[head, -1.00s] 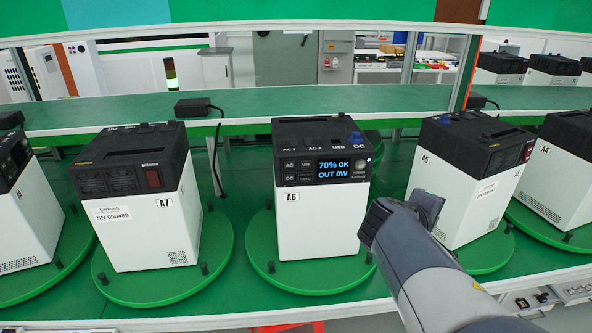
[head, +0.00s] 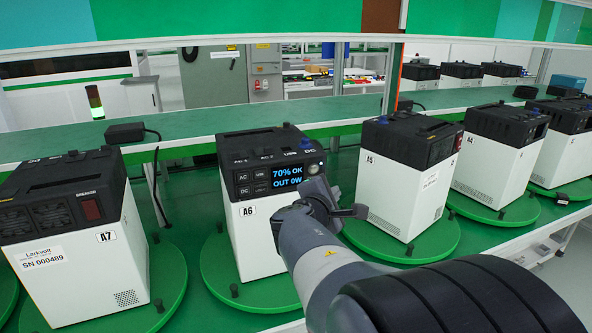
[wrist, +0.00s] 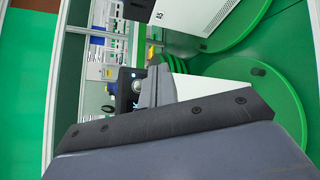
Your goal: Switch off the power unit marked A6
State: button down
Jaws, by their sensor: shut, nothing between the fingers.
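The power unit A6 (head: 250,240) is a white box with a black top, standing on a green turntable (head: 215,285). Its front panel faces me, and its lit screen (head: 287,178) reads "70% OK, OUT 0W". Small buttons sit left of the screen and a round knob (head: 314,169) to its right. My gripper (head: 345,205) is shut and empty, just in front of the lower right of this panel, and hides part of it. In the wrist view my gripper (wrist: 160,82) covers most of A6; a bit of its dark panel (wrist: 127,90) shows. I cannot tell whether it touches.
Unit A7 (head: 120,265) stands to the left and unit A5 (head: 385,195) close to the right of my gripper, each on its own turntable. Unit A4 (head: 485,175) is further right. A black adapter (head: 125,132) lies on the shelf behind.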

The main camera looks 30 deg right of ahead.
jog(key=p, duration=0.2)
send_near(321, 170)
jog(key=d+f, duration=0.1)
jog(key=d, duration=0.3)
jog(key=shift+w+a+f, duration=0.1)
jog(key=shift+w, duration=0.6)
jog(key=shift+w+b, duration=0.1)
jog(key=shift+b, duration=0.2)
dwell(1.0)
jog(key=shift+w, duration=0.3)
jog(key=shift+w+d, duration=0.2)
jog(key=shift+w, duration=0.15)
dwell(0.5)
jog(key=shift+s, duration=0.1)
jog(key=shift+s+a+b, duration=0.2)
jog(key=shift+s+b, duration=0.4)
jog(key=shift+s, duration=0.05)
jog(key=shift+s, duration=0.1)
jog(key=shift+s+a+b, duration=0.2)
jog(key=shift+s+b, duration=0.05)
jog(key=shift+s, duration=0.55)
jog(key=shift+s+a+b, duration=0.15)
jog(key=shift+s+b, duration=0.1)
jog(key=shift+s, duration=0.5)
jog(key=shift+s+a+b, duration=0.2)
jog(key=shift+s+b, duration=0.05)
jog(key=shift+s, duration=0.55)
